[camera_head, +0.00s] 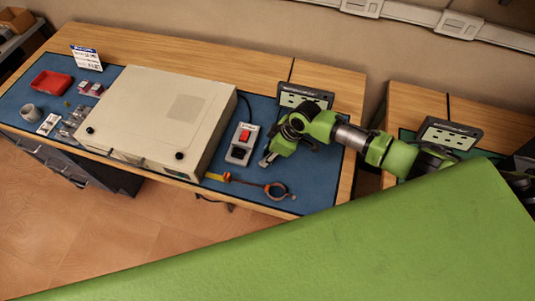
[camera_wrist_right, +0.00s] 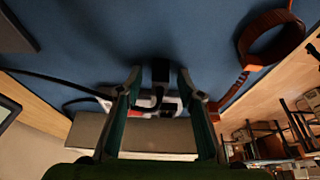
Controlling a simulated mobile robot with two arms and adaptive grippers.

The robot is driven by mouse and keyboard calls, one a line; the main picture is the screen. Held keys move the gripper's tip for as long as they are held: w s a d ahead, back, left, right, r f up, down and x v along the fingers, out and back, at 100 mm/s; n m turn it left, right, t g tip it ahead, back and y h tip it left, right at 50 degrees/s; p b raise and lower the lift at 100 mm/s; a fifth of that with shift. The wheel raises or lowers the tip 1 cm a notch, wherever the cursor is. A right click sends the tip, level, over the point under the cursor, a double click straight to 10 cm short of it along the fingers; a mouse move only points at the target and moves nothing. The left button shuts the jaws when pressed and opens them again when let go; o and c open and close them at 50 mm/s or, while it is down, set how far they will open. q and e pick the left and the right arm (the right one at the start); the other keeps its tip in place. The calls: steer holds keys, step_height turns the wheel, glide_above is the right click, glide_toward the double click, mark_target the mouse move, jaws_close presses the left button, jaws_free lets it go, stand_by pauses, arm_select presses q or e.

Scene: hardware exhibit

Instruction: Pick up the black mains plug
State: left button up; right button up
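The black mains plug (camera_wrist_right: 160,70) lies on the blue mat in the right wrist view, with a black cable curving from it. My right gripper (camera_wrist_right: 159,73) is open, with one fingertip on each side of the plug and a small gap on both sides. In the head view my right gripper (camera_head: 267,160) is low over the mat, just right of a grey switch box with a red button (camera_head: 245,135). The plug cannot be made out there, as my gripper and arm cover that spot. My left gripper is not in view.
A large beige case (camera_head: 150,110) stands left of the switch box. An orange ring-shaped tool (camera_head: 277,190) lies at the mat's front edge; it also shows in the right wrist view (camera_wrist_right: 270,38). A socket strip (camera_head: 305,96) stands at the back.

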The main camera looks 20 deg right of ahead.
steer(key=c, duration=0.9)
steer(key=shift+r, duration=0.1)
